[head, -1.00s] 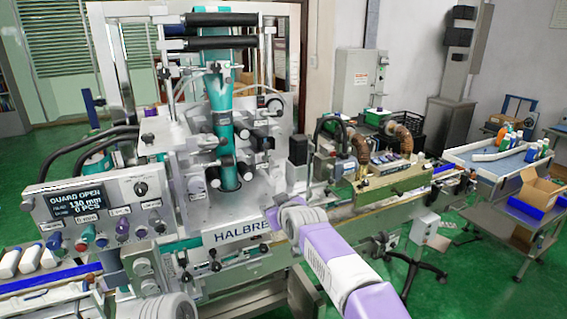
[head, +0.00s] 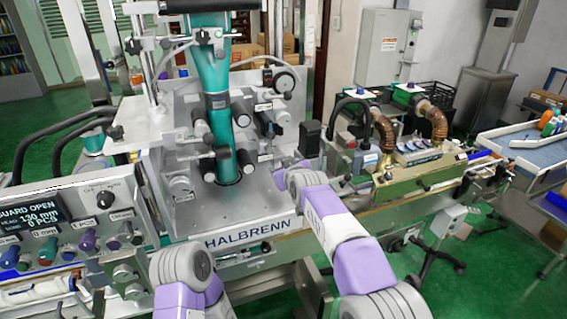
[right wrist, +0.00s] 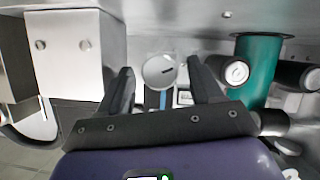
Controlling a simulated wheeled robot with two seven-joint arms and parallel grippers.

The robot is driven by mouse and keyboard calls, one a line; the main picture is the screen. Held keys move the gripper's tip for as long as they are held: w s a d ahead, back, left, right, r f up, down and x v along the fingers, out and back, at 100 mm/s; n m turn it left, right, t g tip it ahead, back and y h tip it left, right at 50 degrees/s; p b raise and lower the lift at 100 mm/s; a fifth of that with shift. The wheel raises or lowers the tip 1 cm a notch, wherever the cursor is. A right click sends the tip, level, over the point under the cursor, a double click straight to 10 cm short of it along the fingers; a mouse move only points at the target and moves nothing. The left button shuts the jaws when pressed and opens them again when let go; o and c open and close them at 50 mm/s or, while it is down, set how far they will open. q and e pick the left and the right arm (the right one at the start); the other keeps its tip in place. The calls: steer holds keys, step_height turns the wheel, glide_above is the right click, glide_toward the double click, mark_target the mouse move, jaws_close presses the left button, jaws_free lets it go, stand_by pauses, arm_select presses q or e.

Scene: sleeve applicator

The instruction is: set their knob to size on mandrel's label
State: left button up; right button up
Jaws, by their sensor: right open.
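The gripper is open, one finger on each side; I cannot tell whether either touches the knob. The teal mandrel (head: 211,80) stands upright in the machine; its lower end also shows in the right wrist view (right wrist: 258,65). I cannot read a size on any label near it.
In the right wrist view a metal box (right wrist: 75,50) stands left of the fingers and black rollers (right wrist: 228,70) stand close at the right.

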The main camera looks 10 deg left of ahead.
steer(key=shift+w+a, duration=0.1)
steer(key=shift+w, duration=0.05)
steer(key=shift+c, duration=0.3)
steer(key=c, duration=1)
steer(key=shift+n, duration=0.3)
steer(key=shift+f+n+t+h+b, duration=0.1)
steer(key=shift+n+t+h+b, duration=0.2)
steer(key=shift+b, duration=0.05)
steer(key=shift+a+n+h+b, duration=0.15)
steer(key=shift+n+h+b, duration=0.15)
steer(key=shift+n+b, duration=0.2)
steer(key=shift+f+n+t+h+b, duration=0.1)
steer(key=shift+n+t+h+b, duration=0.2)
steer(key=shift+n+t+b, duration=0.7)
steer(key=shift+n+b, duration=0.4)
steer(key=shift+b, duration=0.35)
